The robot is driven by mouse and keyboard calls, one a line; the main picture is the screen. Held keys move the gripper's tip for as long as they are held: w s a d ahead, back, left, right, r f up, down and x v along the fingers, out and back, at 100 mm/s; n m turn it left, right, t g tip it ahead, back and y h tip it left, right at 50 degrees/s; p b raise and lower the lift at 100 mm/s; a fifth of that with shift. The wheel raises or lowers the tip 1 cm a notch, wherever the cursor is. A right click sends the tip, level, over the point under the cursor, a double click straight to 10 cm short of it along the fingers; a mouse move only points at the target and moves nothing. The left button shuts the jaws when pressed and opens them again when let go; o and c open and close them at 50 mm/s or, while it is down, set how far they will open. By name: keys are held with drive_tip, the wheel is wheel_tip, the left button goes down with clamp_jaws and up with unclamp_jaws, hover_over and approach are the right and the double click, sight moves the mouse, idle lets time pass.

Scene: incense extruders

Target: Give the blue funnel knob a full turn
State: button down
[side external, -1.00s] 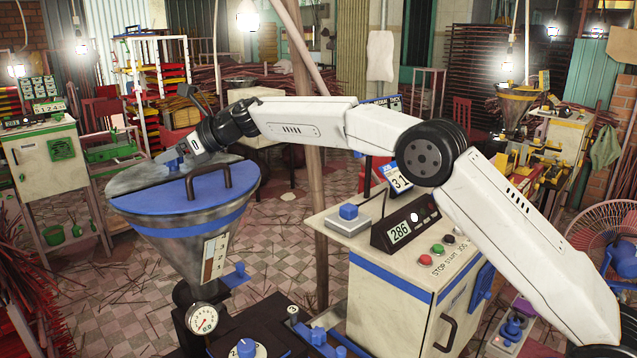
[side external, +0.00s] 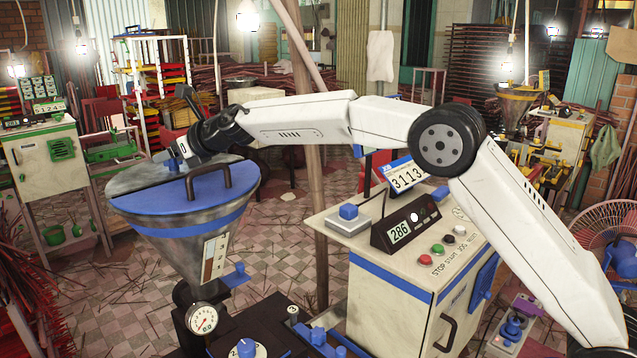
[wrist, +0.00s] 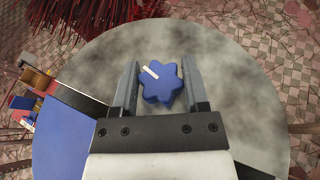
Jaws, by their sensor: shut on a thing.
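The blue funnel knob (wrist: 160,85) is star-shaped with a white pointer mark, which points to the upper left in the wrist view. It sits on the grey metal top of the funnel (wrist: 240,60). My gripper (wrist: 158,80) is shut on the knob, with one finger on its left and one on its right. In the side external view my gripper (side external: 166,156) is low over the far part of the funnel top, and the knob is mostly hidden there. The cone-shaped funnel (side external: 190,242) stands upright with a blue band.
A blue half lid (side external: 195,190) with a dark handle covers the near part of the funnel top. A pressure gauge (side external: 204,318) sits below the funnel. A cream control cabinet (side external: 395,285) with a 286 display stands to the right, under my arm.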

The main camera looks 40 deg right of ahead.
drive_tip(key=shift+m+t+h, duration=0.3)
drive_tip(key=shift+m+h, duration=0.3)
drive_tip(key=shift+h, duration=0.1)
idle(0.3)
drive_tip(key=shift+c, duration=0.5)
unclamp_jaws()
drive_tip(key=shift+s+r, duration=0.1)
drive_tip(key=shift+v, duration=3.8)
